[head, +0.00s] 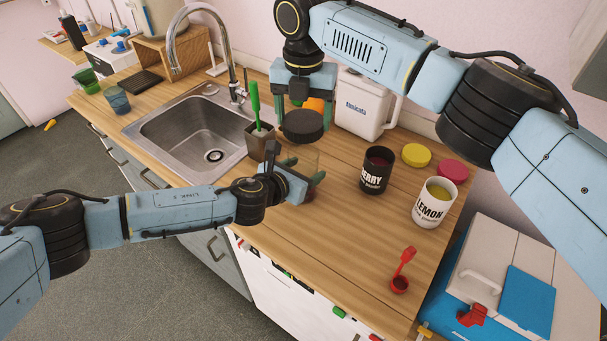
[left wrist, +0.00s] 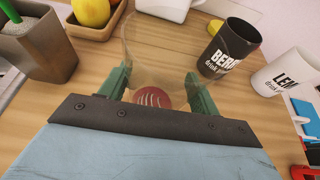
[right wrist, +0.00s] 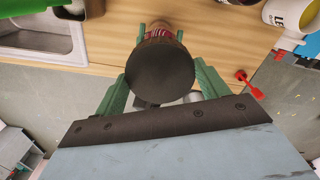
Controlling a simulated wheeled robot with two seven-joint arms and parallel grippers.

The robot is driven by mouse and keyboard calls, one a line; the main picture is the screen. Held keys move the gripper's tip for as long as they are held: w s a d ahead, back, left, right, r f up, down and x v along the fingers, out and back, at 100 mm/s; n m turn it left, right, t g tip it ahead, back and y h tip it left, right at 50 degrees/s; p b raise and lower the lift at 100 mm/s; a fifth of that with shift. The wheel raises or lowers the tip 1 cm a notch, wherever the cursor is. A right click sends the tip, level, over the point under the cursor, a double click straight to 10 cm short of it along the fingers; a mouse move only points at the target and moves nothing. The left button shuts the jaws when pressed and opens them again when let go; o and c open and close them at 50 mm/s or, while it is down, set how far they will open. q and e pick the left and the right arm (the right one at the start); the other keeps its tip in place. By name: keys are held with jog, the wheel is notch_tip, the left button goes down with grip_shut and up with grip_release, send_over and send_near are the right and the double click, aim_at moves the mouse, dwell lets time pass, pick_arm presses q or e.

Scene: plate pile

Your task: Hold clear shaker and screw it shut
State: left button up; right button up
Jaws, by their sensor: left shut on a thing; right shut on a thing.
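The clear shaker (head: 305,158) stands over the counter, with dark red contents low inside. My left gripper (head: 299,180) is shut around its body; the left wrist view shows the see-through wall (left wrist: 155,50) between the green fingers. A round black lid (head: 303,125) is between the fingers of my right gripper (head: 304,112), which points down and is shut on it. The lid is above the shaker in the head view and fills the middle of the right wrist view (right wrist: 159,73). I cannot tell whether lid and rim touch.
A black berry tin (head: 376,172) and a white lemon tin (head: 434,204) stand open to the right, with yellow (head: 416,155) and pink (head: 452,170) lids behind. A grey pot with a green brush (head: 260,143) is close left, beside the sink. A red scoop (head: 402,270) lies front right.

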jog(key=shift+w+f, duration=0.1)
jog(key=shift+f, duration=2.35)
jog(key=shift+f, duration=0.9)
jog(key=shift+f, duration=0.55)
